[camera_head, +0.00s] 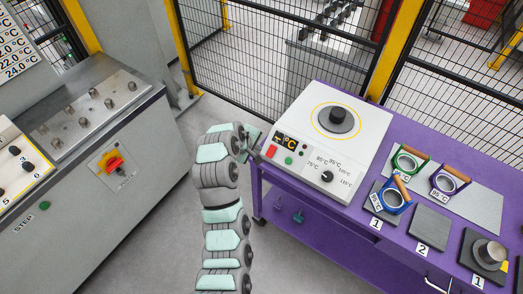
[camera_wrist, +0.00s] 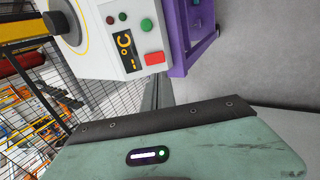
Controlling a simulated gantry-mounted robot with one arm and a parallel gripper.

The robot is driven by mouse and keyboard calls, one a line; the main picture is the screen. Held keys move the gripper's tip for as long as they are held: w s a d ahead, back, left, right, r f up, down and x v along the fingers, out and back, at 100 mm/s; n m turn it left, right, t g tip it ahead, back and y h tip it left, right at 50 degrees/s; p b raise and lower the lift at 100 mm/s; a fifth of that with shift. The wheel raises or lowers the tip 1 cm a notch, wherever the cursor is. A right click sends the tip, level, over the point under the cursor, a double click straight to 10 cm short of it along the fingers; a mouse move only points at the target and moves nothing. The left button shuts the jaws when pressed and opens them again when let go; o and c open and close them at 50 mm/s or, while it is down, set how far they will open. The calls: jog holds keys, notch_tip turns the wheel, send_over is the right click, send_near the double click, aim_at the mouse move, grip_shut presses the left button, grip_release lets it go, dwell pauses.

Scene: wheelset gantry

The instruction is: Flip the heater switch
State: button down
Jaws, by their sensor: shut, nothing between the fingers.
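The heater (camera_head: 350,117) is a white box with a round dark plate on top, standing on the purple table. Its front panel has a red rectangular switch (camera_head: 270,151), also visible in the wrist view (camera_wrist: 155,58). Beside the switch are a °C display (camera_head: 291,143), a green button (camera_head: 288,160) and a black temperature knob (camera_head: 327,176). My gripper (camera_head: 253,146) is shut and empty, just left of the switch. Its fingertips are hard to make out, and I cannot tell whether they touch the panel. My teal gripper body (camera_wrist: 190,140) fills the lower wrist view.
The purple table (camera_head: 396,231) also carries ring tools with wooden handles (camera_head: 390,196) and grey numbered pads (camera_head: 430,227). A grey control cabinet (camera_head: 100,190) with a red and yellow rotary switch (camera_head: 113,162) stands at left. A mesh fence (camera_head: 270,60) runs behind. Floor between is clear.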

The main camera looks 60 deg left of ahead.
aim_at(269, 154)
jog(key=p+x, duration=0.1)
jog(key=x, duration=1.2)
jog(key=shift+w, duration=0.1)
